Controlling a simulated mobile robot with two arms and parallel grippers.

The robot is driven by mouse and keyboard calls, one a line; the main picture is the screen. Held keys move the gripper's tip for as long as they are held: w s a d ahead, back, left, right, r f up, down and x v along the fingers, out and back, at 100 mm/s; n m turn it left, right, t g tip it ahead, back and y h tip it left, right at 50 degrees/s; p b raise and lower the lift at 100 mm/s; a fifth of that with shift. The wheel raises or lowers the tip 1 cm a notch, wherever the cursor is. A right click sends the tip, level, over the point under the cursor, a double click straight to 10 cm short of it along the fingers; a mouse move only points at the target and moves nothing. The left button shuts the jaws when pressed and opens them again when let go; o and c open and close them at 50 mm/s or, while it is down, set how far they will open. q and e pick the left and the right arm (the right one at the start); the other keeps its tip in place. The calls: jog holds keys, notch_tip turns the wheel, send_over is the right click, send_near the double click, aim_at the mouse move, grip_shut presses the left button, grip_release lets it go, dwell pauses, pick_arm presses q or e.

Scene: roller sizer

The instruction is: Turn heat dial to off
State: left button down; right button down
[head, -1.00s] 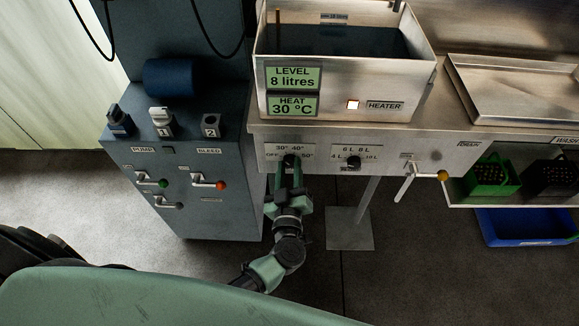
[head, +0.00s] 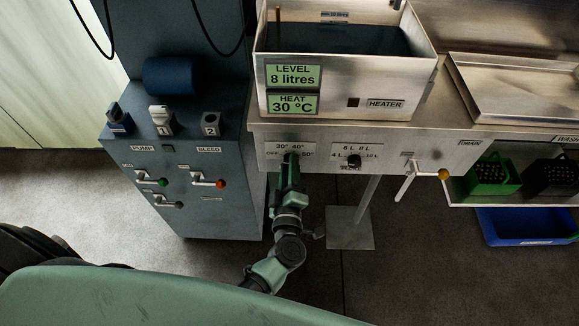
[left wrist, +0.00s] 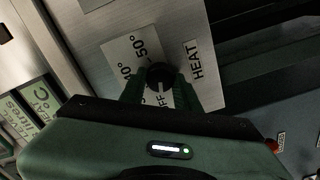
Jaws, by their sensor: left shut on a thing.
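The heat dial (left wrist: 159,74) is a black round knob on a pale plate marked OFF, 30°, 40° and 50°. In the left wrist view it sits between the green fingers of my left gripper (left wrist: 160,90). Its pale pointer line faces the OFF lettering, which is partly covered. In the head view my left gripper (head: 290,160) is shut on the dial and hides most of it. The green display (head: 292,103) reads HEAT 30 °C. The heater lamp (head: 353,102) is dark. My right gripper is not in view.
A level dial (head: 354,161) is just right of the heat dial, and a drain lever (head: 405,182) is farther right. The blue pump cabinet (head: 200,215) with several levers stands to the left. A metal stand foot (head: 350,230) is on the floor.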

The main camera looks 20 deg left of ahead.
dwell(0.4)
pick_arm(q)
jog(key=c, duration=1)
grip_release()
jog(key=shift+c, duration=0.2)
jog(key=shift+s, duration=0.1)
jog(key=v, duration=0.7)
jog(key=shift+s+d+b, duration=0.2)
jog(key=shift+s+b, duration=0.15)
